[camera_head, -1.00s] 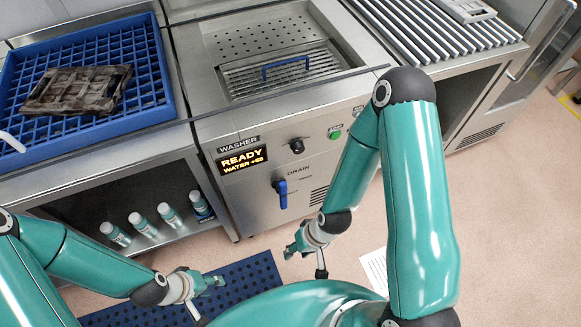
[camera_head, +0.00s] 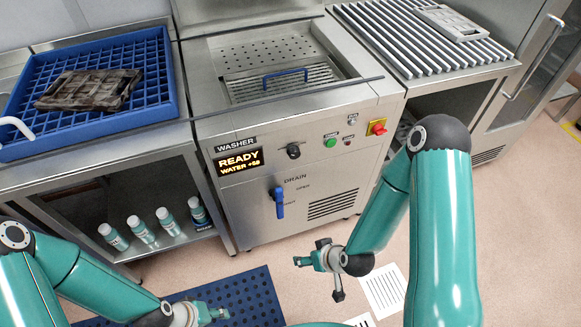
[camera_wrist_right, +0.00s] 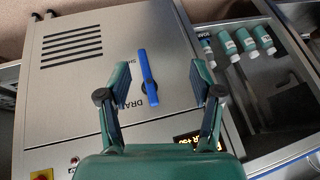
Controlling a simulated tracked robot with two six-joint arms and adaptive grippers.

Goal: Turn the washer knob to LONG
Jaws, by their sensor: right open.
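The washer (camera_head: 290,215) is a steel cabinet with a sunken basin on top. Its display (camera_head: 239,161) reads READY and WATER +58. A small black knob (camera_head: 293,152) sits right of the display; its setting is too small to read. My right gripper (camera_head: 303,261) is in front of the washer, apart from it and below the knob. In the right wrist view its two fingers (camera_wrist_right: 162,85) are spread and empty, with the blue drain handle (camera_wrist_right: 148,77) visible between them, beyond the tips. My left gripper (camera_head: 220,313) is low at the left, above the dark mat; its fingers are too small to judge.
A green button (camera_head: 330,143) and a red stop button (camera_head: 377,128) are right of the knob. A blue crate (camera_head: 150,95) holds a dirty mould (camera_head: 90,90) at left. Several bottles (camera_head: 142,229) stand on the shelf below. A perforated dark blue mat (camera_head: 248,295) lies on the floor.

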